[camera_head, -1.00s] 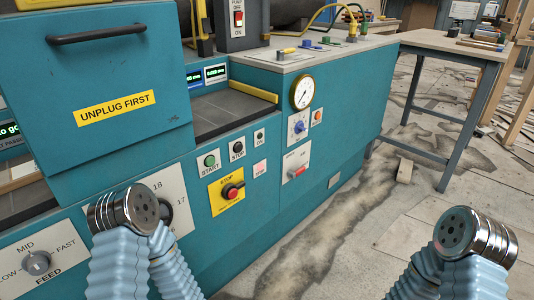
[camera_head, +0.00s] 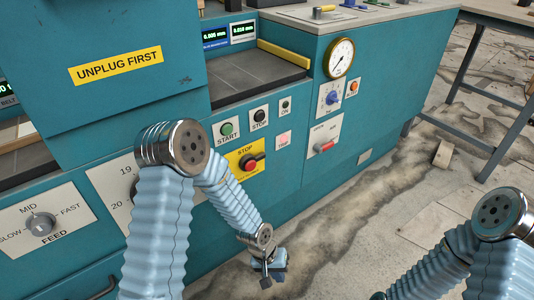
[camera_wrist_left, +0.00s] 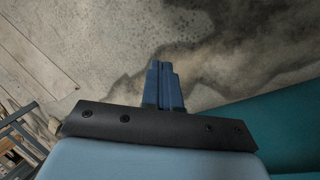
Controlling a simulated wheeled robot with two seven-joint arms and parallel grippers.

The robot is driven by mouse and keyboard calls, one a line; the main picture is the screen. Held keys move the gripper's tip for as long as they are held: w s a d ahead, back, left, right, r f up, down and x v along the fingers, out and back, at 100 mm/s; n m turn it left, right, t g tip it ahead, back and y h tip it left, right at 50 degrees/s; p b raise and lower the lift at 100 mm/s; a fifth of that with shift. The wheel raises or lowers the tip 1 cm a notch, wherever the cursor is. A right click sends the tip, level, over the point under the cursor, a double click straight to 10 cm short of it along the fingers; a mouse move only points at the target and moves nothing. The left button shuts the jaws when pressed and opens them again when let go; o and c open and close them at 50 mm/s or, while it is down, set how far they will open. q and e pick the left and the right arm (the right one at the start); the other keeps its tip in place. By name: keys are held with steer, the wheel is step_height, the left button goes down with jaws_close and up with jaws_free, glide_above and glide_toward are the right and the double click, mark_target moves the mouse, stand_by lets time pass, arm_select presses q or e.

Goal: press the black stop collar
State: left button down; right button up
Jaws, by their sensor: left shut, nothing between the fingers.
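The round black stop button (camera_head: 259,115) sits on a small white STOP plate on the teal machine front, between the START plate and the ON plate. Its collar is too small to make out clearly. My left gripper (camera_head: 268,278) hangs below and in front of the panel, well below the button and apart from it. In the left wrist view its blue fingers (camera_wrist_left: 164,84) lie together, shut and empty, over the floor. My right arm is at the lower right; its gripper fingers are not in view.
A red stop knob (camera_head: 250,161) on a yellow plate sits below the black button. A green START button (camera_head: 226,129) is to its left. A gauge (camera_head: 341,58) and red-handled switch (camera_head: 324,147) are to the right. Open floor (camera_head: 400,195) lies right of the machine.

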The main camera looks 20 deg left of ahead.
mark_target(261, 153)
arm_select(q)
steer(key=w+r+n+t+y+b, duration=0.1)
steer(key=w+r+t+y, duration=0.15)
steer(key=w+r, duration=0.65)
steer(key=w+r+n+t+y+b, duration=0.15)
steer(key=w+r+y, duration=0.35)
steer(key=r, duration=0.6)
steer(key=w+a+r+n+t+y, duration=0.1)
steer(key=r+n, duration=0.2)
steer(key=r, duration=0.7)
steer(key=w+a+r+n+y+b, duration=0.1)
steer(key=r+n, duration=0.3)
steer(key=r, duration=0.6)
steer(key=shift+a+r+t+y, duration=0.2)
steer(key=shift+a+t+y, duration=0.2)
steer(key=shift+a+y, duration=0.35)
arm_select(e)
steer(key=f, duration=0.1)
steer(key=d+f, duration=0.1)
steer(key=f, duration=0.2)
steer(key=shift+w+d+f, duration=0.25)
steer(key=shift+w+f, duration=0.05)
steer(key=shift+f, duration=0.05)
arm_select(q)
steer(key=shift+w+f, duration=0.1)
